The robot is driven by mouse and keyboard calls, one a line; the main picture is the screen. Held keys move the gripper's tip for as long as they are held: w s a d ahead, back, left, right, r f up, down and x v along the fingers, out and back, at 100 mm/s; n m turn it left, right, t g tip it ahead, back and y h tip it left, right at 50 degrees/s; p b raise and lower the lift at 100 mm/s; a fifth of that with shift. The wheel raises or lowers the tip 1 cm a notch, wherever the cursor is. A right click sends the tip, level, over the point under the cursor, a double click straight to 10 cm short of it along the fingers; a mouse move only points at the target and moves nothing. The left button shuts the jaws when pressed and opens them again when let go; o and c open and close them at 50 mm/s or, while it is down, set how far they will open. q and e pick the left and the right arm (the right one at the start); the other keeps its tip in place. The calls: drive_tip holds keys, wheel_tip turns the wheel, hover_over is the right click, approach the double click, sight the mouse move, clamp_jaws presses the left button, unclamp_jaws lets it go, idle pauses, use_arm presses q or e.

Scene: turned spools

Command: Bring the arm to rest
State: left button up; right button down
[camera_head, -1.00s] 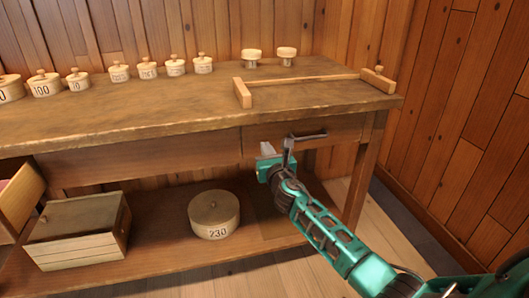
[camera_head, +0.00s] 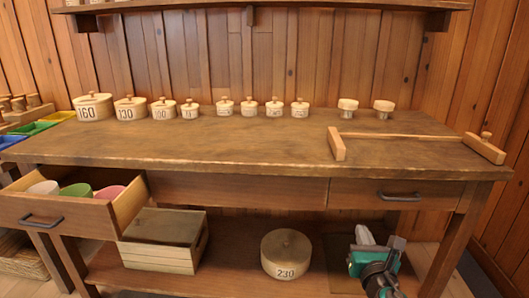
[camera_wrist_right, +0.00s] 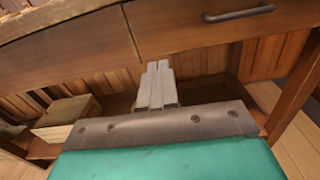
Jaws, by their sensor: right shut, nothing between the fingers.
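My right gripper (camera_head: 378,242) is in front of the bench's lower right part, below the closed right drawer (camera_head: 396,194). Its fingers are shut and empty; they also show together in the right wrist view (camera_wrist_right: 157,85). Only the teal and black wrist end of my right arm is in the head view, at the bottom edge. My left gripper is in neither view.
The wooden bench (camera_head: 230,150) carries several numbered round boxes, two pale knobs (camera_head: 383,107) and a wooden bar frame (camera_head: 400,137). An open left drawer (camera_head: 60,215) holds coloured cups. A crate (camera_head: 160,255) and a round 230 box (camera_head: 286,254) sit on the lower shelf.

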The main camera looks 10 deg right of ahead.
drive_tip(key=s+a+f+m+g+y, duration=0.2)
drive_tip(key=s+a+f+m, duration=0.2)
drive_tip(key=s+a+m, duration=0.45)
drive_tip(key=s+a+f+m+g+y, duration=0.2)
drive_tip(key=s+a+f+m+y, duration=0.3)
drive_tip(key=m, duration=0.6)
drive_tip(key=s+a+f+m+g, duration=0.3)
drive_tip(key=s+m, duration=0.5)
drive_tip(key=m, duration=0.2)
use_arm(q)
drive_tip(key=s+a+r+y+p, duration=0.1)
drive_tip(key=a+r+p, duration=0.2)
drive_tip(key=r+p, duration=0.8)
drive_tip(key=p, duration=0.4)
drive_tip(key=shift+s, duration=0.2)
use_arm(e)
wheel_tip(320, 180, up, 11)
drive_tip(key=s+d+h, duration=0.1)
drive_tip(key=d, duration=0.1)
drive_tip(key=shift+s+d+f+m, duration=0.15)
drive_tip(key=shift+s+d+m, duration=0.15)
drive_tip(key=shift+d+m, duration=0.05)
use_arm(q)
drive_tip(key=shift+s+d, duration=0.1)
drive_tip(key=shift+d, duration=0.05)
